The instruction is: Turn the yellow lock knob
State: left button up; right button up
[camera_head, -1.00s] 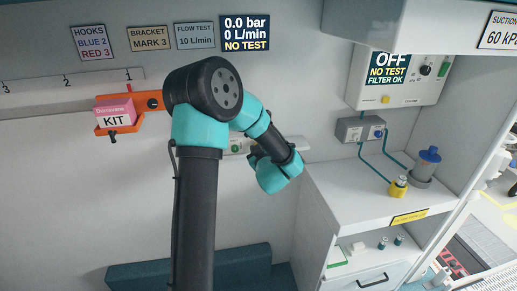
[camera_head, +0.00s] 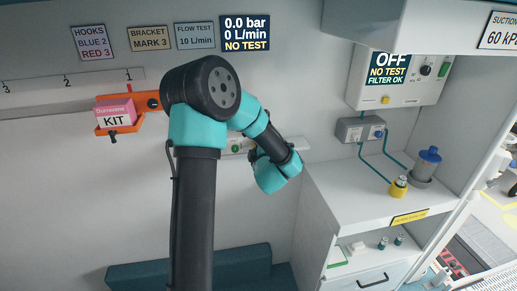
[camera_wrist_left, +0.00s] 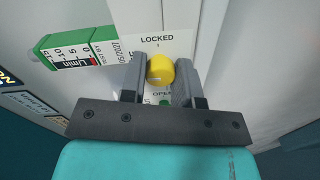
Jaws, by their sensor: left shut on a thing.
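The yellow lock knob (camera_wrist_left: 161,68) shows in the left wrist view, on a white panel under the word LOCKED. A partly covered label reading OPEN is below it. My left gripper (camera_wrist_left: 162,76) has one finger on each side of the knob and is shut on it. A small pale mark shows on the knob's lower left. In the head view my left arm rises from the bottom and bends toward the wall; the knob and fingers are hidden behind it. My right gripper is in neither view.
A green flow gauge (camera_wrist_left: 75,47) lies just left of the knob. In the head view an orange bracket (camera_head: 153,101) with a pink KIT box (camera_head: 115,113) hangs left of my arm. A white counter (camera_head: 350,205) with a yellow-collared fitting (camera_head: 398,187) stands right.

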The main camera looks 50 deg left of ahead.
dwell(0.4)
pick_arm(q)
jog(key=o, duration=0.9)
jog(key=shift+s+d, duration=0.1)
jog(key=shift+d, duration=0.05)
jog(key=v, duration=1.7)
jog(key=shift+f, duration=0.1)
